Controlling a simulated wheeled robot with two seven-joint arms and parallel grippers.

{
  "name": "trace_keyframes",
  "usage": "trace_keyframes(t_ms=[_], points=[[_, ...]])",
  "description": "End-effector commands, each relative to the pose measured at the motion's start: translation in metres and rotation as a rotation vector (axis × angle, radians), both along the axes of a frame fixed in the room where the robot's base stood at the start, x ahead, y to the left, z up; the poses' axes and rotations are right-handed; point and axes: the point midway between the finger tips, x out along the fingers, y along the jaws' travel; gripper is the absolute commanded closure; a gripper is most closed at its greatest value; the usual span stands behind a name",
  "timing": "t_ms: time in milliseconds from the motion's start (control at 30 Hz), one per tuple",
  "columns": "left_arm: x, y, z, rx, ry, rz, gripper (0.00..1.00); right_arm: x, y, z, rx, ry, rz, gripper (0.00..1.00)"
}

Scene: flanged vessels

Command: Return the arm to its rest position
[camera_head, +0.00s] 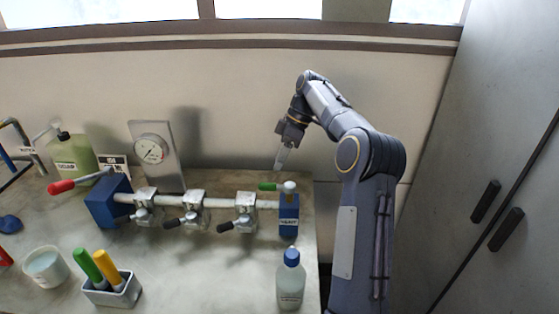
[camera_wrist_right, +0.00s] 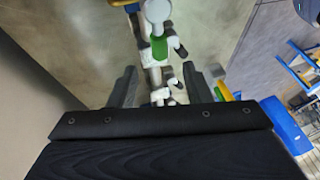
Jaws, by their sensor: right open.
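My right arm (camera_head: 365,200) rises at the right of the head view, bends at its elbow and reaches left. Its gripper (camera_head: 282,160) points down above the back right corner of the bench, over the green-handled end of the pipe assembly (camera_head: 220,202). In the right wrist view the two dark fingers (camera_wrist_right: 158,85) stand wide apart, with nothing held between them. The green handle (camera_wrist_right: 160,48) and pipe fittings show beyond and between the fingers. The gripper is apart from the assembly. My left gripper is not in view.
A grey cabinet (camera_head: 490,150) stands close at the right. A wall is behind.

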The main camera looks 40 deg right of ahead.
Motion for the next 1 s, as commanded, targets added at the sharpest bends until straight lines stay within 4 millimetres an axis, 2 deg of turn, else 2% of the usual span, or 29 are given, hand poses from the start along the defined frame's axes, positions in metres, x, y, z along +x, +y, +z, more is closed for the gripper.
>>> trace_keyframes(t_ms=[367,467,533,633,767,867,1000], points=[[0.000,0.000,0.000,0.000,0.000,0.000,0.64,-0.001,0.002,0.002,-0.003,0.000,-0.004,0.55],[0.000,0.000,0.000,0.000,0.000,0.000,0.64,-0.007,0.013,0.014,-0.015,0.001,-0.033,0.55],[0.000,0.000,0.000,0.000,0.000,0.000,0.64,-0.016,0.028,0.027,-0.030,0.003,-0.075,0.55],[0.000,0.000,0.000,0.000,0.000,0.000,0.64,-0.039,0.056,0.047,-0.055,0.004,-0.166,0.55],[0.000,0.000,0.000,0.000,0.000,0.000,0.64,-0.079,0.093,0.063,-0.071,0.001,-0.307,0.55],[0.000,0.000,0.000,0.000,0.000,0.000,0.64,-0.114,0.119,0.066,-0.068,-0.006,-0.418,0.55],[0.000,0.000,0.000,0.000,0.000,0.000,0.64,-0.167,0.155,0.056,-0.042,-0.018,-0.572,0.55]])
